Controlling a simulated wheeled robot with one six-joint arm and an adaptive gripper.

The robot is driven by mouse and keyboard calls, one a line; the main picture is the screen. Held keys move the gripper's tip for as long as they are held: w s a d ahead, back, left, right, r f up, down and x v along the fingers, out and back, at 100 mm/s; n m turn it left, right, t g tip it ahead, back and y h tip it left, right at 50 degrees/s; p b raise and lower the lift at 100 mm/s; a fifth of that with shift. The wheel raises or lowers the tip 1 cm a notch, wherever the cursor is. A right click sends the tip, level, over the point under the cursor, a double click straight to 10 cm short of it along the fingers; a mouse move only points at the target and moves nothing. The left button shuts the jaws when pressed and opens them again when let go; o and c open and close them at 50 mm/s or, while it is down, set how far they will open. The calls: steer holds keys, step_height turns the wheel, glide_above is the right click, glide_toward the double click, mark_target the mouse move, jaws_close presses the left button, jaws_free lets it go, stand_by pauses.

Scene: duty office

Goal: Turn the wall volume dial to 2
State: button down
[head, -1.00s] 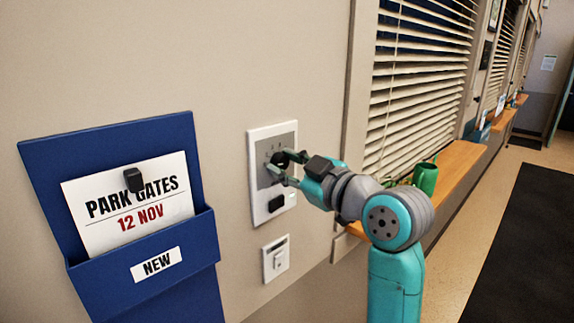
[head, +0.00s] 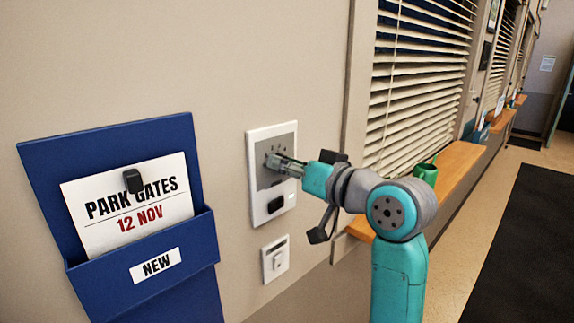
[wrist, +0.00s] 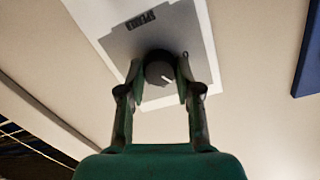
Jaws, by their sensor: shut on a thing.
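The volume dial (wrist: 160,70) is a dark round knob with a white pointer mark toward the lower right in the wrist view. It sits on a grey panel in a white wall plate (wrist: 88,12). My gripper (wrist: 160,86) is shut on the dial, with one finger on each side. In the head view my gripper (head: 276,162) reaches the same wall plate (head: 258,214) and hides the dial. Small marks show above the fingers, but the numbers are too small to read. A dark block (head: 275,205) sits lower on the plate.
A small white switch plate (head: 275,262) is just below. A blue wall pocket (head: 105,145) with a "PARK GATES 12 NOV" sheet (head: 125,200) hangs to the left. A window with blinds (head: 425,80) and a wooden sill (head: 455,175) with a green mug (head: 425,174) is to the right.

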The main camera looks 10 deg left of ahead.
steer(key=shift+m, duration=1)
steer(key=c, duration=0.8)
jaws_free()
steer(key=v, duration=1.2)
steer(key=shift+w, duration=0.1)
steer(key=shift+d+f, duration=0.1)
